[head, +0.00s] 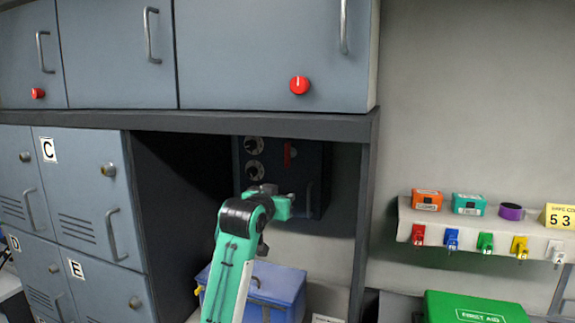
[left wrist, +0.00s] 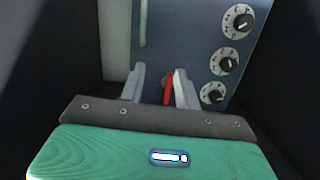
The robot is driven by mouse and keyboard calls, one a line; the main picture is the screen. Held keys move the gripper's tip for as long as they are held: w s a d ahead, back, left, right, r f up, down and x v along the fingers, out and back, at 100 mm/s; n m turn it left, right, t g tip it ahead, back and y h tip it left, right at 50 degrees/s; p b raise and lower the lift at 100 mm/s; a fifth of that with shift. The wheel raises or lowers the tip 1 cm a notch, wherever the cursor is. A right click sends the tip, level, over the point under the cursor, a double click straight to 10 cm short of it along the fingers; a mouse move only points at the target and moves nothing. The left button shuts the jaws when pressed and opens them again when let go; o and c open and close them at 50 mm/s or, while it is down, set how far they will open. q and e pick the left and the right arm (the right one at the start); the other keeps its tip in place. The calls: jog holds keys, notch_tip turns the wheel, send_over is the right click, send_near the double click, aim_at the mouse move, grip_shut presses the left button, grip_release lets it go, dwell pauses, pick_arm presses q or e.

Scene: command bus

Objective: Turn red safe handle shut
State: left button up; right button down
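The dark safe (head: 310,165) sits in the recess under the upper cabinets, with dials on its left side in the head view. Its red handle (head: 288,155) stands about upright near the top middle. My left arm reaches up in front of the safe, and its gripper is mostly hidden behind its own wrist. In the left wrist view my left gripper (left wrist: 159,70) is open, with its fingers apart. The red handle (left wrist: 168,88) shows between the fingers, closer to the right one; I cannot tell whether they touch. My right gripper is not in view.
A blue box (head: 275,288) stands below the safe. The recess walls and the cabinet edge (head: 250,122) enclose the space around my left arm. A shelf (head: 470,225) with small boxes and colored keys is on the right wall, above a green first aid case (head: 470,307).

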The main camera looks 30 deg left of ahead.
pick_arm(q)
jog(key=t, duration=0.2)
send_near(286, 152)
jog(key=s+d, duration=0.1)
jog(key=s, duration=0.1)
jog(key=n+y, duration=0.1)
jog(key=p+x, duration=0.5)
jog(key=x, duration=0.6)
jog(key=shift+w+p, duration=0.3)
jog(key=shift+w, duration=0.05)
jog(key=shift+w+a+f, duration=0.2)
jog(key=shift+w, duration=0.55)
grip_shut()
